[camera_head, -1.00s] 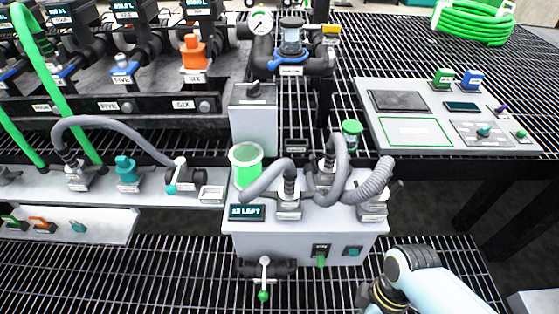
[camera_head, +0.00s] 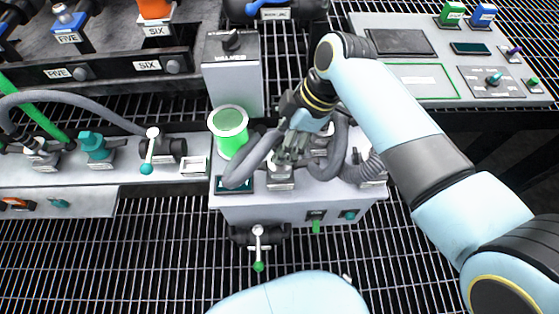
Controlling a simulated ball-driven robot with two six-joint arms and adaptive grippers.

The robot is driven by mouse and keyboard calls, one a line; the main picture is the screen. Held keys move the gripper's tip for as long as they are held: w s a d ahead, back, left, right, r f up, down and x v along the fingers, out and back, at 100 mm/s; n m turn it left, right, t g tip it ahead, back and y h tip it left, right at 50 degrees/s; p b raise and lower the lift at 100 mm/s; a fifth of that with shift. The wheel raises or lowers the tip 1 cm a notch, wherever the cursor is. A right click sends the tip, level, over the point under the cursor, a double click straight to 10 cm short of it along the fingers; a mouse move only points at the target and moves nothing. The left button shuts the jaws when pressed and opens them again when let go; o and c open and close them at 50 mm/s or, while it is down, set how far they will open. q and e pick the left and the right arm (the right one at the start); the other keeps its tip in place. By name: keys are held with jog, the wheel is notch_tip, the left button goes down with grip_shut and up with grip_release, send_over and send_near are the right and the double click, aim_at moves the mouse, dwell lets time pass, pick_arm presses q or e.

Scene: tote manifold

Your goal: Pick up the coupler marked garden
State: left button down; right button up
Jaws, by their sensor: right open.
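Several grey hose couplers stand on the light grey box (camera_head: 300,197) in the middle of the picture. The front one (camera_head: 280,178) has a pale base with a small tag whose print is too small to read. Another coupler (camera_head: 371,172) stands at the right end of the box, with a ribbed grey hose. I cannot tell which one is marked garden. My right gripper (camera_head: 288,152) reaches down from the right, open, with its fingers at or just above the top of the front coupler. Contact is unclear, and the gripper hides part of the couplers and hoses. My left gripper is out of view.
A green-filled clear cup (camera_head: 229,131) stands close left of my right gripper. A grey upright box (camera_head: 233,75) rises behind it. A green-tipped lever (camera_head: 258,250) sticks out in front. A control panel (camera_head: 455,65) lies at the back right. Open black grating fills the front left.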

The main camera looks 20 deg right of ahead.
jog(key=shift+a+f, duration=0.15)
jog(key=shift+f, duration=0.25)
jog(key=b+x, duration=0.2)
jog(key=x, duration=0.2)
jog(key=shift+w, duration=0.15)
jog(key=shift+a+f, duration=0.2)
jog(key=shift+c, duration=0.2)
grip_shut()
